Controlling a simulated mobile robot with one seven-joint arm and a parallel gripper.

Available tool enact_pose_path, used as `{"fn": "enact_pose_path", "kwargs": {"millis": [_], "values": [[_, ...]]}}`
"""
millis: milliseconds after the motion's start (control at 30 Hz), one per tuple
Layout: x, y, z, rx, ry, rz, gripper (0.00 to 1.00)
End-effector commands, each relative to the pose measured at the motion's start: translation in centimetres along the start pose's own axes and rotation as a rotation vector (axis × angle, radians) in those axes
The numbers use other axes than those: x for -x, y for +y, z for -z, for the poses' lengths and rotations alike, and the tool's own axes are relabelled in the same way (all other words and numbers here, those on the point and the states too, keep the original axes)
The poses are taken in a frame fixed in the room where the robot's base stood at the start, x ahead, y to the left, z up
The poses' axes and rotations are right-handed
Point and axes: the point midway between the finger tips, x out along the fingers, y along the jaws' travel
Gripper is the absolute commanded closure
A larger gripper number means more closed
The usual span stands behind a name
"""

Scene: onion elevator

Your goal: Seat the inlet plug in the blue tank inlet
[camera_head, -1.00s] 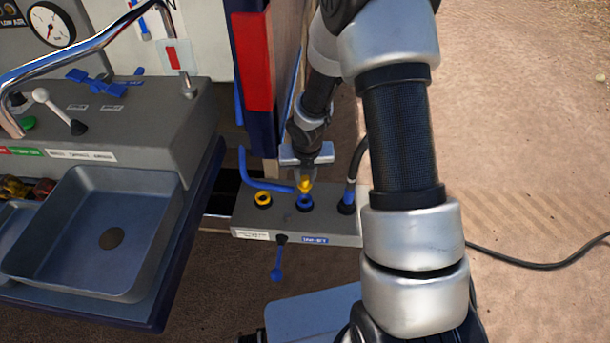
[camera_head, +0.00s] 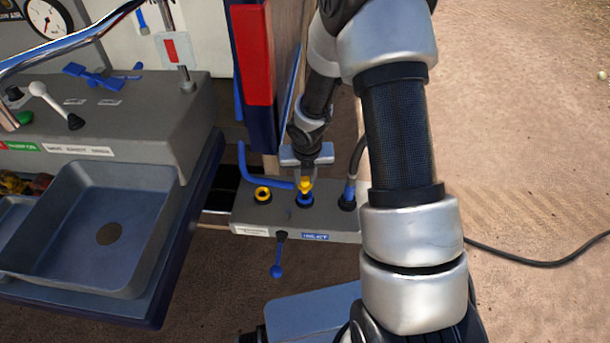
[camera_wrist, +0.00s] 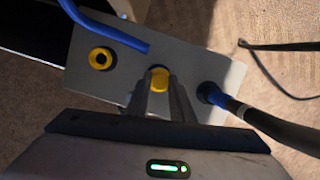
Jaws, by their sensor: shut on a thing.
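A yellow plug (camera_head: 305,186) sits upright at the blue inlet (camera_head: 305,200), the middle opening on the grey inlet box (camera_head: 270,224). My gripper (camera_head: 307,171) points down from above and is shut on the plug. In the wrist view my fingertips (camera_wrist: 161,92) close around the yellow plug (camera_wrist: 159,78), which covers the blue inlet there. I cannot tell how deep the plug goes in.
A yellow-ringed port (camera_head: 263,194) lies left of the inlet, with a bent blue pipe (camera_head: 262,182) beside it. A dark hose (camera_head: 349,185) enters the right port. A blue lever (camera_head: 278,260) hangs in front, and a tray (camera_head: 95,215) stands left.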

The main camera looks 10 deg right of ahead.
Motion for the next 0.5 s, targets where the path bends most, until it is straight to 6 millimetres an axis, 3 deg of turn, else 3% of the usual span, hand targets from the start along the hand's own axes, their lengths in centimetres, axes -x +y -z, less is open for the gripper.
{"fn": "enact_pose_path", "kwargs": {"millis": [500], "values": [[-0.69, 0.01, 0.20, -0.001, 0.000, 0.000, 1.00]]}}
